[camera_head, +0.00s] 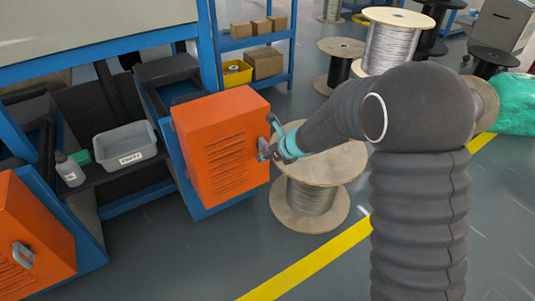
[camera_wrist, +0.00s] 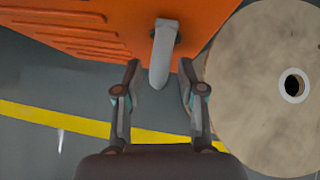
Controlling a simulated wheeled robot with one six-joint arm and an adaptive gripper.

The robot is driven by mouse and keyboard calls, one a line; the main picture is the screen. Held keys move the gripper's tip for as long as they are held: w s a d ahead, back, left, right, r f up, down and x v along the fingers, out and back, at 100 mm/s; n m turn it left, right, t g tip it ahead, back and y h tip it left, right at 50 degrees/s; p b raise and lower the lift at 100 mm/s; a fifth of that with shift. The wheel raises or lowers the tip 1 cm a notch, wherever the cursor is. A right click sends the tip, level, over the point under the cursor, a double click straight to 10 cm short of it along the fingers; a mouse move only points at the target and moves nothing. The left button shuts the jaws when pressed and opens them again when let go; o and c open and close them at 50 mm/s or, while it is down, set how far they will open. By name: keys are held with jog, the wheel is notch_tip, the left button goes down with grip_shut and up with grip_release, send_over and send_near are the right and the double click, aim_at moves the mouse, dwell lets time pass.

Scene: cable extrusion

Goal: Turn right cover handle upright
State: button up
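The right orange cover (camera_head: 218,150) has slotted vents and stands open at an angle from the blue frame. Its grey handle (camera_wrist: 162,52) shows in the wrist view, fixed near the cover's edge, its free end pointing toward my gripper. My gripper (camera_wrist: 160,68) is open, with one finger on each side of the handle's free end and gaps on both sides. In the head view my gripper (camera_head: 266,150) is at the cover's right edge, where fingers and handle are hard to tell apart.
A wooden cable spool (camera_head: 312,195) stands just right of the cover, close to my gripper; it also shows in the wrist view (camera_wrist: 262,95). A second orange cover (camera_head: 35,235) is at lower left. A grey bin (camera_head: 125,147) and bottle (camera_head: 69,170) sit between the covers.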

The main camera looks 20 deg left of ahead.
jog(key=v, duration=1.2)
jog(key=shift+r, duration=0.1)
